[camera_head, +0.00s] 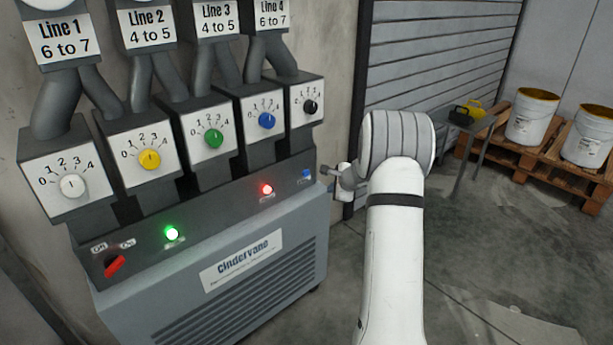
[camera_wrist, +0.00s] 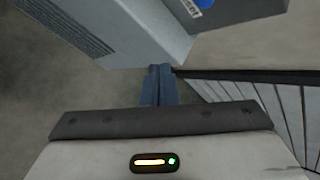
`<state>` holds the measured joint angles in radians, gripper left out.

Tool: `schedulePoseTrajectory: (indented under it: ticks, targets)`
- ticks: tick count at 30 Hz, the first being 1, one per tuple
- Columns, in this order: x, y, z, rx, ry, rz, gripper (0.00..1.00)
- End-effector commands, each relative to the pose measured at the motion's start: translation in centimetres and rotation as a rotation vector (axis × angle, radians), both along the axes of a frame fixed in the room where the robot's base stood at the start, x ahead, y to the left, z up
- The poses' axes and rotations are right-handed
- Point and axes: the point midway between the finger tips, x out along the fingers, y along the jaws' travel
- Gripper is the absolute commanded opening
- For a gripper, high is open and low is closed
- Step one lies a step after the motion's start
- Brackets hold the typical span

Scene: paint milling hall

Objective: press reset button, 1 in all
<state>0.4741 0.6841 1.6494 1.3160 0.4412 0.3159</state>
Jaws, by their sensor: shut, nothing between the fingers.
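The reset button is a small blue button (camera_head: 306,174) at the right end of the machine's sloped front panel. Part of it shows in the wrist view (camera_wrist: 203,3) at the top edge, with a label beside it. My gripper (camera_head: 326,170) is just right of the panel's right end, close to the blue button and apart from it. In the wrist view my gripper (camera_wrist: 160,70) is shut, its two fingers together and empty, beside the machine's corner. In the head view the fingers are small and hard to make out.
The panel also has a lit red lamp (camera_head: 266,189), a lit green lamp (camera_head: 172,233) and a red switch (camera_head: 115,265). Several dial boxes stand above it. A small table (camera_head: 470,125) and pallets with white buckets (camera_head: 533,115) are at the right. The floor between is open.

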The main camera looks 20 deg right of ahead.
Motion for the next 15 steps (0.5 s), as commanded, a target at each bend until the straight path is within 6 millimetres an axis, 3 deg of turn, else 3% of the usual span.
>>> schedulePoseTrajectory:
  ticks: [5,15]
  targets:
    - [1.1,0.5,0.3,-0.001,0.000,0.002,0.00]
    - [5.5,2.1,0.5,0.000,0.001,0.002,0.00]
